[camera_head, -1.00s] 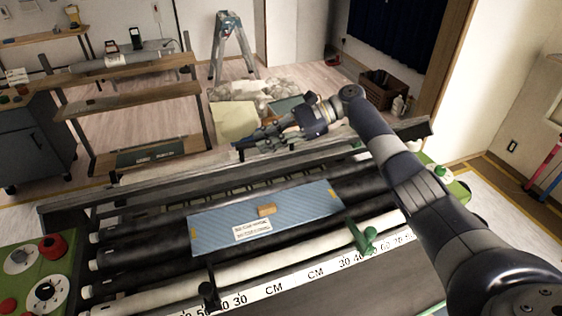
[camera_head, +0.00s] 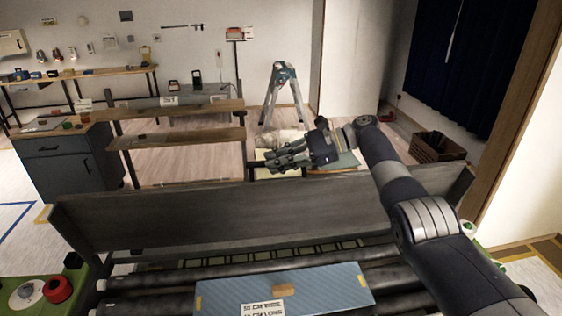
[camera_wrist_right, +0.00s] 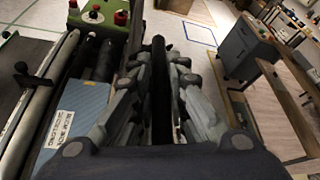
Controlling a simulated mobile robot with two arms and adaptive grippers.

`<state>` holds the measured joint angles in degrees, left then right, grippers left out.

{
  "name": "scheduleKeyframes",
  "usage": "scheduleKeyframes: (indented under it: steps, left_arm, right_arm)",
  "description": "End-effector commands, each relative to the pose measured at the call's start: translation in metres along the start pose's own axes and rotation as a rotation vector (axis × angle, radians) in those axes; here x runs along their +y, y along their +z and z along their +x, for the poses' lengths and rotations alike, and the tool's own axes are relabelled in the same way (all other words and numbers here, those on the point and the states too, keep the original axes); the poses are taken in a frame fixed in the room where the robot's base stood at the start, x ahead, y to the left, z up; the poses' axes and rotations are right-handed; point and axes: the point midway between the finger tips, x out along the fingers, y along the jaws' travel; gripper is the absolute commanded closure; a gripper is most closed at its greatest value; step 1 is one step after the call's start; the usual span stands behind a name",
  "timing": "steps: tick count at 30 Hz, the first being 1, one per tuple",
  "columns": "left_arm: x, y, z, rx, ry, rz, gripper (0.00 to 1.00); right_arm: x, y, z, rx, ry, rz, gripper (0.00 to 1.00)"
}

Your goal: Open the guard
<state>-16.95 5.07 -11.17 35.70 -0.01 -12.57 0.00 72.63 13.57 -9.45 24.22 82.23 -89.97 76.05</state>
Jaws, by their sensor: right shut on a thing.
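The guard (camera_head: 270,215) is a long dark grey panel across the back of the machine in the head view. Its broad face shows and it stands up, tilted. My right gripper (camera_head: 274,160) is at its upper edge, reaching in from the right. In the right wrist view the dark thin edge of the guard (camera_wrist_right: 160,95) runs between the two fingers (camera_wrist_right: 166,55), and the gripper is shut on it. The exact contact of the fingertips is partly hidden. My left gripper is in neither view.
Below the guard are dark rollers (camera_head: 190,273) and a blue plate (camera_head: 330,285) with a label. A red knob (camera_head: 57,289) sits at the left end. Behind stand a stepladder (camera_head: 284,90), wooden shelves (camera_head: 180,138), a grey cabinet (camera_head: 70,165) and a brown crate (camera_head: 436,147).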

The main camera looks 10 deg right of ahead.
Motion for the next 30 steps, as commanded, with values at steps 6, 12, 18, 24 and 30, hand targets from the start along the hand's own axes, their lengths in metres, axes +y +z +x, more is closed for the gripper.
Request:
scheduleKeyframes:
  steps: [6,12,18,24,30]
  left_arm:
    - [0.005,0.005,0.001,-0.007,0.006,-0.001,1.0]
    - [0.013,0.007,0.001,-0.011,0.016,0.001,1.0]
    - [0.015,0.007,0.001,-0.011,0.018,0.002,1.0]
    - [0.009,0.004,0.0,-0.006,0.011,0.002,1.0]
    - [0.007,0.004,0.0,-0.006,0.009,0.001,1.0]
  right_arm:
    - [0.003,-0.009,0.002,0.014,0.002,0.008,1.0]
    - [0.004,-0.01,0.002,0.015,0.004,0.01,1.0]
    - [0.003,-0.007,0.002,0.011,0.004,0.007,0.65]
    - [0.002,-0.005,0.001,0.008,0.003,0.005,0.65]
    - [0.001,-0.006,-0.018,0.01,0.0,0.006,0.65]
